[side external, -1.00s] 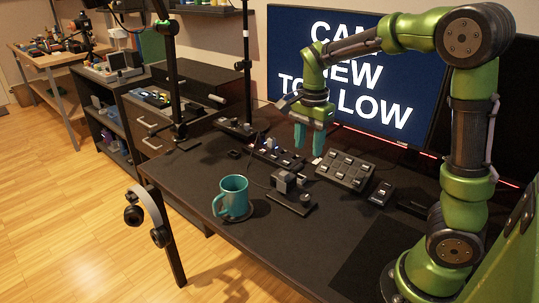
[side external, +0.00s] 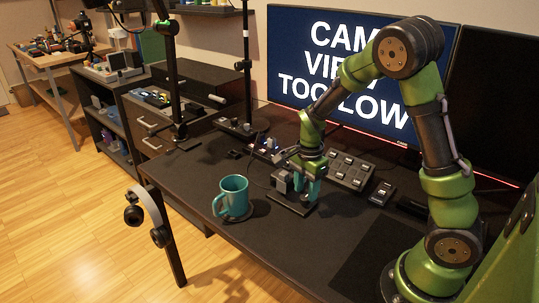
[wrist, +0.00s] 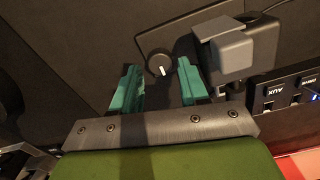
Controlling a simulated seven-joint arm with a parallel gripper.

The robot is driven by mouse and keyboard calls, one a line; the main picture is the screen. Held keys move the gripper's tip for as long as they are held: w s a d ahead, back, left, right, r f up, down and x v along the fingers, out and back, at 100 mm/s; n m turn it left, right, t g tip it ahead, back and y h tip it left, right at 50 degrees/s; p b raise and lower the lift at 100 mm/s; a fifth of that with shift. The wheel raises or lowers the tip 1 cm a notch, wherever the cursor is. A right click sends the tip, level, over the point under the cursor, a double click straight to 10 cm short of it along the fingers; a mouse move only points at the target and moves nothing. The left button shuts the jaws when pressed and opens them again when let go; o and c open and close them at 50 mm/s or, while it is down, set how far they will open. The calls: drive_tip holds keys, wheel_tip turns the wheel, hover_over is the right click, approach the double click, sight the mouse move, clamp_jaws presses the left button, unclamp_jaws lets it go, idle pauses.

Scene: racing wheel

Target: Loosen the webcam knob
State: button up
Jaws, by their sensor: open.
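The webcam (side external: 283,182) is a small grey box on a dark flat base (side external: 283,198) on the desk, right of the teal mug. In the wrist view the webcam (wrist: 236,46) is at upper right. The knob (wrist: 159,64) is a round black dial with a white mark, left of the webcam. My gripper (side external: 306,192) is low over the base, beside the webcam. In the wrist view its teal fingers stand apart on either side of the knob, and my gripper (wrist: 158,74) is open. I cannot tell whether a finger touches it.
The teal mug (side external: 233,196) stands on a coaster left of the webcam. A button panel (side external: 349,170) and a small control box (side external: 382,193) are behind and to the right. A monitor (side external: 335,70) reads "CAM VIEW TOO LOW". The front of the desk is clear.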

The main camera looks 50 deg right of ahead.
drive_tip(key=shift+f, duration=1.05)
drive_tip(key=c, duration=0.8)
drive_tip(key=shift+o, duration=0.2)
